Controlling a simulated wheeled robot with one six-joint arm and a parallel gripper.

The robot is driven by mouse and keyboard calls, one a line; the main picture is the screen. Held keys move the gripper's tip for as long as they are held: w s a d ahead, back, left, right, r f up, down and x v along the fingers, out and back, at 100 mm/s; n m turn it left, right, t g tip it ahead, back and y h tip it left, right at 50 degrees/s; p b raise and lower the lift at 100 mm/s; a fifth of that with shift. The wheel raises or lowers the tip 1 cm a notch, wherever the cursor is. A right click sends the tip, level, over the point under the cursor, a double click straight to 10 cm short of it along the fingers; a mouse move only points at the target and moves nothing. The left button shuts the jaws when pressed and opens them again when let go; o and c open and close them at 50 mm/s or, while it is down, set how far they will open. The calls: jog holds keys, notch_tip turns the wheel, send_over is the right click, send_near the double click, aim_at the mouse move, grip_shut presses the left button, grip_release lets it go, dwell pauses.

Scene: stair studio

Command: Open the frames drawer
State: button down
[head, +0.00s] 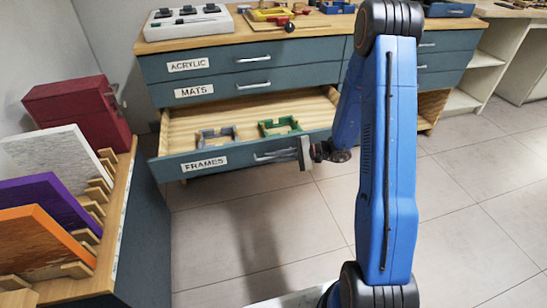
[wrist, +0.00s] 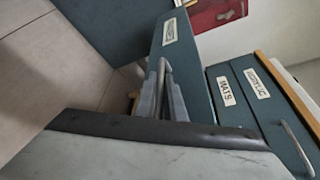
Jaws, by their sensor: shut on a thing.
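The frames drawer (head: 235,158) is the lowest of the labelled drawers in the head view, with a blue-grey front and a pale wooden inside. It stands pulled out from the cabinet. A grey frame piece (head: 216,136) and a green frame piece (head: 280,126) lie inside it. My gripper (head: 306,153) is at the right part of the drawer front, shut on the drawer's metal handle (head: 272,156). The wrist view shows the handle (wrist: 165,72) between the grey fingers (wrist: 160,100), with the drawer front (wrist: 190,62) beside them. My wrist body hides part of that view.
The acrylic drawer (head: 225,64) and mats drawer (head: 222,92) are shut above. A rack with several coloured panels (head: 45,205) stands at the left, by a red box (head: 78,112). Tools lie on the wooden top. Tiled floor (head: 260,235) is clear in front.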

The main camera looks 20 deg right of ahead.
jog(key=c, duration=2.1)
grip_release()
jog(key=shift+d, duration=0.15)
jog(key=v, duration=1.7)
jog(key=shift+s, duration=0.1)
